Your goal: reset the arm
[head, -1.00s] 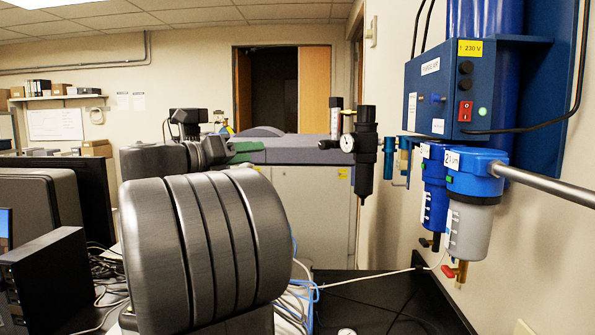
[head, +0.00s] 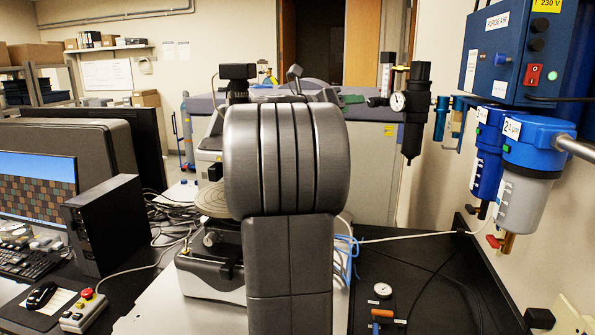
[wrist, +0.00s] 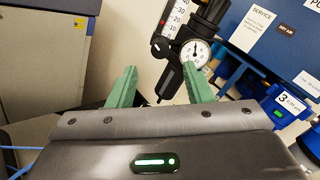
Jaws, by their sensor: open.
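My arm's dark grey links (head: 287,160) rise through the middle of the head view and hide part of the instrument behind them. In the wrist view my gripper (wrist: 160,85) has its two green fingers apart, with nothing between them at the tips. Beyond the fingers are a black regulator and its round pressure gauge (wrist: 195,53). I cannot tell from the picture how far the fingers are from the gauge. In the head view the gripper is mostly hidden behind my arm. The gauge also shows there (head: 398,101), right of my arm.
A blue purge-air panel (head: 520,50) with filter bowls (head: 523,190) hangs on the right wall. A profiler stage (head: 222,202) stands behind my arm. A monitor (head: 40,187), a black box (head: 107,225) and a button box (head: 84,311) are at left. A small gauge (head: 382,290) lies on the black bench.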

